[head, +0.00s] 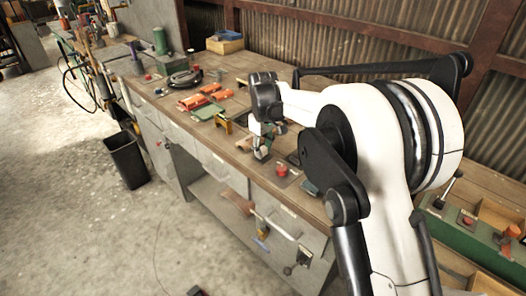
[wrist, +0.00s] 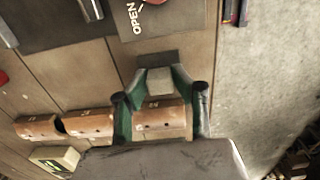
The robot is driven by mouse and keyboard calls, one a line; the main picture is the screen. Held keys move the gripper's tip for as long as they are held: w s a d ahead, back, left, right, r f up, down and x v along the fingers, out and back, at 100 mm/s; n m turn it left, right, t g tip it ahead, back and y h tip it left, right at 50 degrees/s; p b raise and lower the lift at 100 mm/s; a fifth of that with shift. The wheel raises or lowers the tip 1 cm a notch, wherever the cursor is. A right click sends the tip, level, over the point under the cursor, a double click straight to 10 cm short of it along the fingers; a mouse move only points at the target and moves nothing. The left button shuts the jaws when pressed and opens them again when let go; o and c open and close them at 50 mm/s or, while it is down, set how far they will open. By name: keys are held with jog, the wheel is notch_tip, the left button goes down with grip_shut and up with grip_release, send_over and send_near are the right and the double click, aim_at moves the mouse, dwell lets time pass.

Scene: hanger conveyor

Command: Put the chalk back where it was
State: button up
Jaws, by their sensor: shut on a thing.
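My gripper (wrist: 160,74) is shut on a small pale grey block, apparently the chalk (wrist: 160,83), held between its two green fingertips. A dark patch (wrist: 156,57) shows on the wooden bench just past the fingertips; I cannot tell whether it is a shadow or a marked spot. In the head view my gripper (head: 261,150) is low over the workbench (head: 150,92), near its front edge, and the chalk cannot be made out there. I cannot tell whether the chalk touches the bench.
A plate marked OPEN (wrist: 135,24) lies nearby. A red button (head: 282,169) is right of the gripper. Orange-red parts (head: 192,102) lie left. A black bin (head: 127,160) stands on the floor.

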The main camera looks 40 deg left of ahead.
aim_at(263, 148)
jog(key=shift+f, duration=0.45)
jog(key=shift+f, duration=0.15)
jog(key=o, duration=1)
notch_tip(263, 148, up, 12)
jog(key=shift+r, duration=0.2)
